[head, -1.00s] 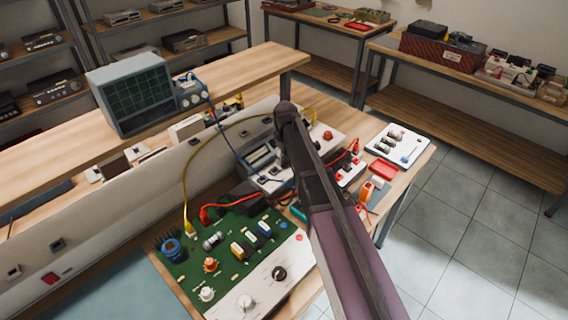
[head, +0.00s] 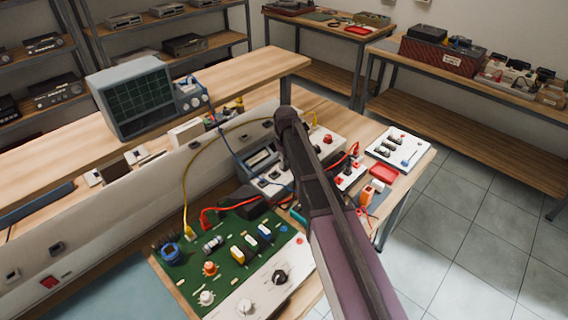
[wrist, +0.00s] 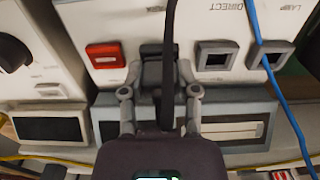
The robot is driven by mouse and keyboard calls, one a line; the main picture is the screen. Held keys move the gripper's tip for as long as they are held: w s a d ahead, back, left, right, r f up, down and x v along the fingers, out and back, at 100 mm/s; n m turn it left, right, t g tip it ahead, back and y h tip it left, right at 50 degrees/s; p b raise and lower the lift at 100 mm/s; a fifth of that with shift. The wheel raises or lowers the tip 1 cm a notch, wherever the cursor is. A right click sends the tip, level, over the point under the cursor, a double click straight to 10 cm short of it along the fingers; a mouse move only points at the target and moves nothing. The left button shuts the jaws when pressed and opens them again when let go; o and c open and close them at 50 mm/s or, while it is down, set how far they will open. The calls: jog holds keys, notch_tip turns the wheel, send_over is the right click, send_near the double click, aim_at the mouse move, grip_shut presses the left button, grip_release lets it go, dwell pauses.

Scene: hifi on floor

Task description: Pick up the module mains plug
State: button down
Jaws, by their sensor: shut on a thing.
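In the wrist view my gripper (wrist: 159,74) is shut on a dark grey block-shaped plug (wrist: 158,73), with one finger on each side. A black cable runs from the plug along the middle of the view. The plug is at the row of square sockets on a white panel (wrist: 140,22); I cannot tell whether it is seated in a socket or clear of it. An empty square socket (wrist: 217,58) is to its right and a red switch (wrist: 104,55) to its left. In the head view my arm hides the gripper and the plug.
A blue cable (wrist: 275,80) crosses the panel on the right of the wrist view. In the head view a green circuit board (head: 232,238) lies in front, with red and yellow leads around it. A white tray (head: 399,147) is at the bench's right edge, beside open floor.

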aim_at(285, 159)
jog(key=shift+r, duration=0.1)
dwell(0.3)
notch_tip(285, 159, up, 4)
jog(key=p, duration=0.4)
jog(key=shift+s, duration=0.1)
jog(key=s+p, duration=0.1)
jog(key=s, duration=1.4)
jog(key=shift+s+r, duration=0.4)
jog(key=shift+d, duration=0.15)
